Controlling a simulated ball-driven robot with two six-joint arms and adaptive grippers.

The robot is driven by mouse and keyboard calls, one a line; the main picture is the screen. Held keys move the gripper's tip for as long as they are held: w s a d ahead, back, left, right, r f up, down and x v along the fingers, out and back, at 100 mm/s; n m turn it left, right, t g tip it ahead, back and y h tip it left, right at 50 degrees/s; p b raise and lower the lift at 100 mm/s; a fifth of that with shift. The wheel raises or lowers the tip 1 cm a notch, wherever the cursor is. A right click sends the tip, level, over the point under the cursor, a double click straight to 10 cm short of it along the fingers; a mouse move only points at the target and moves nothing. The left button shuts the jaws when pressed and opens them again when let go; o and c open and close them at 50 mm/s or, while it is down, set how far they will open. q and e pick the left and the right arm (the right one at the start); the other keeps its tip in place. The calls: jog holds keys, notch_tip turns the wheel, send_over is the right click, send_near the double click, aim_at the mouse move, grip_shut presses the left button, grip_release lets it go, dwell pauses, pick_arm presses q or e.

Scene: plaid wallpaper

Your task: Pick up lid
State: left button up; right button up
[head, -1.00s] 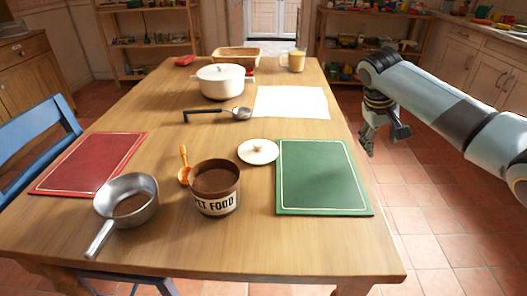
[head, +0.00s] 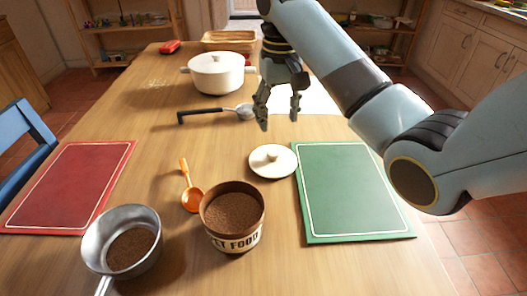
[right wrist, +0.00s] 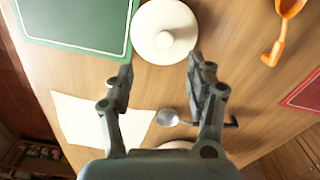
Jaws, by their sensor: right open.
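The lid (head: 273,161) is a round cream disc with a small knob, lying flat on the table beside the green board's left edge. It also shows in the right wrist view (right wrist: 164,30), ahead of the fingertips. My right gripper (head: 279,122) is open and empty, above the table and a little beyond the lid in the head view. In the right wrist view its fingers (right wrist: 160,65) are spread, with the lid's near edge between and past the tips. My left gripper is out of view.
A pet food tin (head: 233,216) stands in front of the lid, with an orange scoop (head: 190,190) beside it. The green board (head: 350,195) lies right of the lid. A saucepan (head: 122,243), red board (head: 70,185), ladle (head: 215,115) and white pot (head: 217,74) stand around.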

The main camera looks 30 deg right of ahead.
jog(key=b, duration=0.2)
send_over(273, 152)
jog(key=f, duration=0.5)
jog(key=shift+s+d+f, duration=0.1)
jog(key=shift+s+d, duration=0.2)
jog(key=f, duration=0.3)
jog(key=f+b, duration=0.1)
jog(key=f, duration=0.1)
jog(key=shift+w+a+f, duration=0.15)
jog(key=shift+w+a, duration=0.1)
jog(key=shift+w, duration=0.15)
jog(key=shift+c, duration=1.2)
jog(key=c, duration=0.5)
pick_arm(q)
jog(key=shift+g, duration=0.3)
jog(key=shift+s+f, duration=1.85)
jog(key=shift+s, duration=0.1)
pick_arm(e)
jog(key=c, duration=0.3)
